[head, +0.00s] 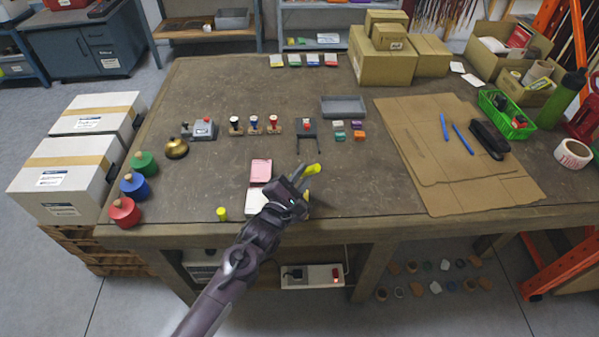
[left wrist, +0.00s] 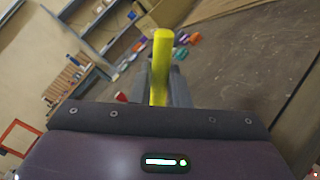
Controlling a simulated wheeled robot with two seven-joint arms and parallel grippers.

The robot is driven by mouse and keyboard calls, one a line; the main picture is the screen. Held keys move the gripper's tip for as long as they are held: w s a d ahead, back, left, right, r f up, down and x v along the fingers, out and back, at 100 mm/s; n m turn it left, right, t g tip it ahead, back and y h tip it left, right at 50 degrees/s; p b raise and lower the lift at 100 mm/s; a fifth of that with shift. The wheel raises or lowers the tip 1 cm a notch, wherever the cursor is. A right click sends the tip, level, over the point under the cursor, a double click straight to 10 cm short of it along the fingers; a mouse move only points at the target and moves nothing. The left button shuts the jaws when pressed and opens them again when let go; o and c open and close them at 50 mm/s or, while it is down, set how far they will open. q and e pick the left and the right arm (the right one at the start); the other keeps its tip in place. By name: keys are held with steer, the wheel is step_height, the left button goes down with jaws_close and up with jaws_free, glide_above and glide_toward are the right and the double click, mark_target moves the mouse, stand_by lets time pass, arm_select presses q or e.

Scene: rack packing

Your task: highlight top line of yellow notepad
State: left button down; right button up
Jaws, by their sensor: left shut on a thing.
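My left gripper (head: 303,184) is over the front middle of the table, shut on a yellow highlighter (head: 312,169). The highlighter sticks out past the fingers in the head view and shows as a bright yellow rod in the left wrist view (left wrist: 161,65). A pink notepad (head: 261,170) lies just left of the gripper. A whitish pad (head: 256,202) lies in front of it, partly hidden by my left arm. A small yellow cylinder (head: 222,213) stands near the front edge. My right gripper is not in view.
A black stand (head: 306,131) and several stamps (head: 254,124) are behind the pads. A grey tray (head: 343,106) lies farther back. Flat cardboard (head: 470,180) covers the right side. A brass bell (head: 176,148) and coloured round-based items (head: 134,187) are at left.

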arm_select(q)
steer(key=shift+f+b, duration=2)
steer(key=shift+f, duration=0.7)
steer(key=shift+f, duration=0.3)
steer(key=shift+f, duration=0.1)
steer(key=shift+s+d, duration=0.1)
steer(key=shift+d, duration=0.2)
steer(key=shift+d+b, duration=0.3)
steer(key=shift+d, duration=0.05)
steer(key=shift+s+d+f, duration=0.1)
steer(key=shift+s+d, duration=0.05)
steer(key=shift+d, duration=1.35)
